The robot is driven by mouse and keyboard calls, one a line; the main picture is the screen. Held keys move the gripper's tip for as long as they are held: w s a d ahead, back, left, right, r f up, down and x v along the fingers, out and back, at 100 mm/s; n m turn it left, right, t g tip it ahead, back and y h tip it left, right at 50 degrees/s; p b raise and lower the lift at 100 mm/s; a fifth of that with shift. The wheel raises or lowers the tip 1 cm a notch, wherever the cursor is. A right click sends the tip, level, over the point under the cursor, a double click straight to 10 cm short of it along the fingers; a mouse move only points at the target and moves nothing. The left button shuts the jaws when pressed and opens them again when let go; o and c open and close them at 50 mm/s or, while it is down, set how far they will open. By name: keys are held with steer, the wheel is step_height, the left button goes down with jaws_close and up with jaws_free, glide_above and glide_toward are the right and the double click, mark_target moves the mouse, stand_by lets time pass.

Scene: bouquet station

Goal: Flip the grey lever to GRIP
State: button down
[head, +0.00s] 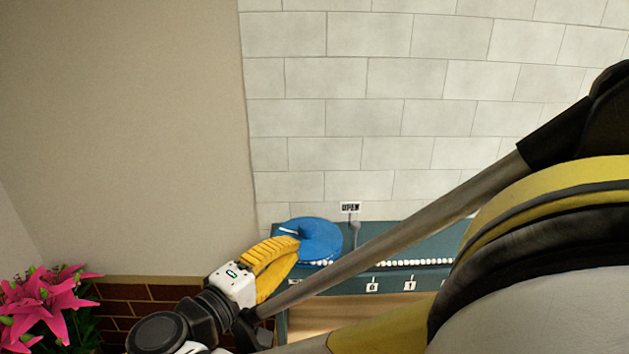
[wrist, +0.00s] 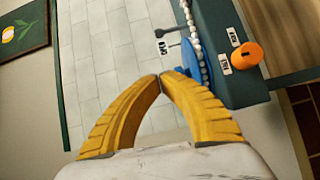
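The grey lever (head: 355,232) stands upright at the back of the dark teal bench, just right of a blue disc (head: 316,240). A small sign reading OPEN (head: 350,207) is above it. In the wrist view a grey rod that looks like the lever (wrist: 176,29) shows near the top, beside the sign (wrist: 163,47). My gripper (head: 292,242) has yellow fingers whose tips meet, with nothing between them. In the head view it overlaps the left part of the blue disc, left of the lever. I cannot tell whether it touches the disc. No GRIP label is readable.
The teal bench (head: 424,245) carries a row of white beads (head: 415,262) and small labels (head: 409,286) on its front. An orange knob (wrist: 247,55) is on its side in the wrist view. A tiled wall (head: 370,120) is close behind. Pink flowers (head: 45,305) stand at left.

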mark_target(354, 237)
steer(key=shift+d, duration=0.2)
steer(key=x, duration=1)
steer(key=shift+b, duration=0.4)
steer(key=d, duration=0.2)
steer(key=shift+w+d+f, duration=0.1)
steer(key=shift+w+d, duration=0.1)
steer(key=shift+d, duration=0.05)
steer(key=shift+w+d, duration=0.1)
steer(key=shift+d, duration=0.55)
steer(key=shift+d, duration=0.25)
